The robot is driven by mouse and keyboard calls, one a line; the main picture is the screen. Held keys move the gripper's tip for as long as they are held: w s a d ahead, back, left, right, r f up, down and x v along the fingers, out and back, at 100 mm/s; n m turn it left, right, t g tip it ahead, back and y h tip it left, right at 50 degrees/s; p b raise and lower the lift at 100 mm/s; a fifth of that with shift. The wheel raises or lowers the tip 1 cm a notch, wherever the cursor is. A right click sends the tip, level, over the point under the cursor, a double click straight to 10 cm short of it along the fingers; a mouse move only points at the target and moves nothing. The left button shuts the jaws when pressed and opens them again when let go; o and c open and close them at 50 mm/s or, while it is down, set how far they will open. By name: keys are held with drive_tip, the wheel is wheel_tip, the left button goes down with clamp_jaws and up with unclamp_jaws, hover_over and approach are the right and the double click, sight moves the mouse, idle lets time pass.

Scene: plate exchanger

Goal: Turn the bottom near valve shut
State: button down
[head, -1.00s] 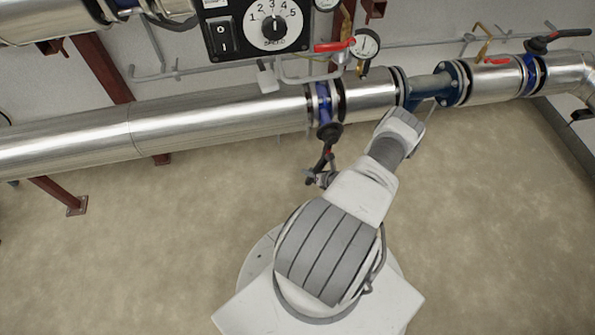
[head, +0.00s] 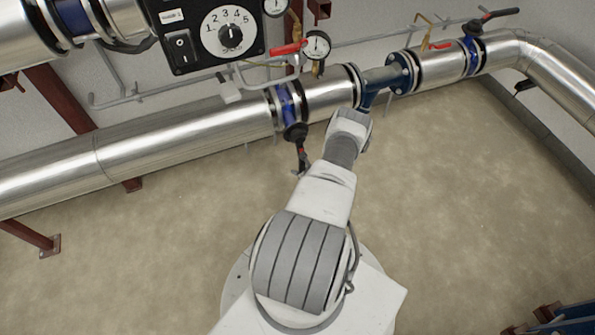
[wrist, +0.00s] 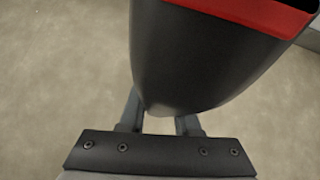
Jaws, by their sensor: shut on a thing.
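The near valve on the lower pipe (head: 200,125) has a blue body (head: 289,103) and a black lever with red on it (head: 301,155). In the head view the lever sticks out from the pipe, pointing down the picture, crosswise to the pipe. My gripper is mostly hidden behind my arm there. In the wrist view the black lever with its red edge (wrist: 210,55) fills the upper middle. My gripper (wrist: 158,122) is shut on the lever, its fingers partly hidden beneath it.
A control box with a dial (head: 229,31) and a red-handled tap beside a gauge (head: 317,44) are above the pipe. Another blue valve with a black lever (head: 472,50) stands farther right. The floor (head: 470,200) is clear. A blue object (head: 570,318) shows at lower right.

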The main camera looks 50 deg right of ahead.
drive_tip(key=shift+s+d, duration=0.25)
drive_tip(key=shift+d, duration=0.05)
drive_tip(key=c, duration=0.6)
unclamp_jaws()
drive_tip(key=shift+c, duration=0.2)
drive_tip(key=shift+w, duration=0.1)
drive_tip(key=shift+a, duration=0.1)
drive_tip(key=p+v, duration=0.7)
drive_tip(key=v, duration=1)
drive_tip(key=shift+a+r, duration=0.1)
drive_tip(key=shift+r, duration=0.1)
